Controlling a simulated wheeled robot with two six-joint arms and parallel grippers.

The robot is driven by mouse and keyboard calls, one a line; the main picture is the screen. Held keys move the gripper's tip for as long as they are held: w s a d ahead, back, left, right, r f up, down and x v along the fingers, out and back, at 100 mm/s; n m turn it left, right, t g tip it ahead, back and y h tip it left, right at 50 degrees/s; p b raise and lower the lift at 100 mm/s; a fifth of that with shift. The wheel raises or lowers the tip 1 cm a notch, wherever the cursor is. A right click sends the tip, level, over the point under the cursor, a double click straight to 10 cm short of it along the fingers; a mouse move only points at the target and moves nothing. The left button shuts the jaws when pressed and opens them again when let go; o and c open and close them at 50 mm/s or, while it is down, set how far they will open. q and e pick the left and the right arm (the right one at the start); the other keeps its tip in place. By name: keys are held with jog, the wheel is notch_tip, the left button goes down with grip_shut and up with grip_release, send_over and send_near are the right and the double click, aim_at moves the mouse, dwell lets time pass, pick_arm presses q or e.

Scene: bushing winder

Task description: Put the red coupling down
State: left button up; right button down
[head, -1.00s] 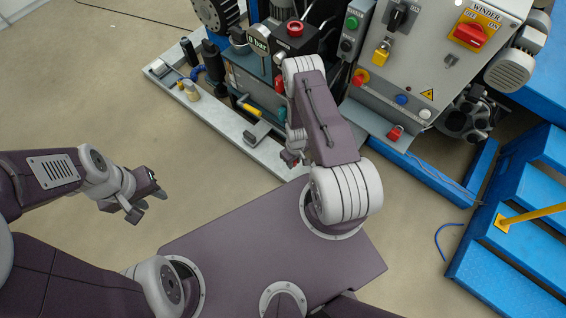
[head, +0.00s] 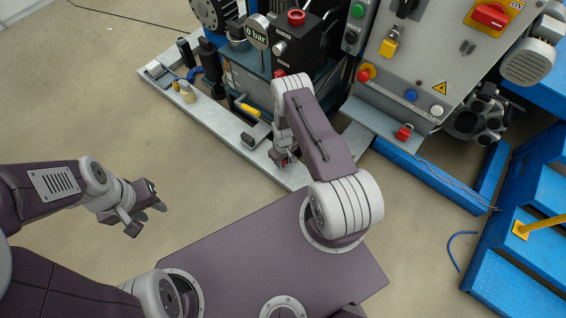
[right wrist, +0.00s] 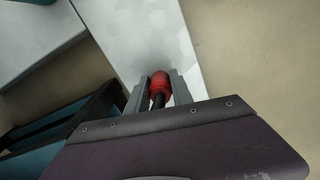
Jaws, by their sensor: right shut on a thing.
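The red coupling (right wrist: 160,84) sits between the two fingers of my right gripper (right wrist: 158,92) in the right wrist view. The gripper is shut on it, and a dark shaft-like part runs back from the red part. Beyond it lies the pale grey base plate (right wrist: 140,35); whether the coupling touches it I cannot tell. In the head view my right gripper (head: 283,159) is over the front of this plate (head: 222,143), and the coupling is mostly hidden by the arm. My left gripper (head: 147,218) is open and empty above the floor at left.
A yellow-handled part (head: 248,109) and a small dark block (head: 255,136) stand on the plate left of my right gripper. A red padlock (head: 403,132) is on the control cabinet's ledge (head: 375,118). Blue steps (head: 515,255) stand at right. Floor at left is clear.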

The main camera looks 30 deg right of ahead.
jog(key=shift+f+b, duration=0.4)
jog(key=shift+f, duration=0.1)
jog(key=c, duration=1.1)
grip_release()
jog(key=shift+r, duration=0.1)
jog(key=shift+r, duration=0.1)
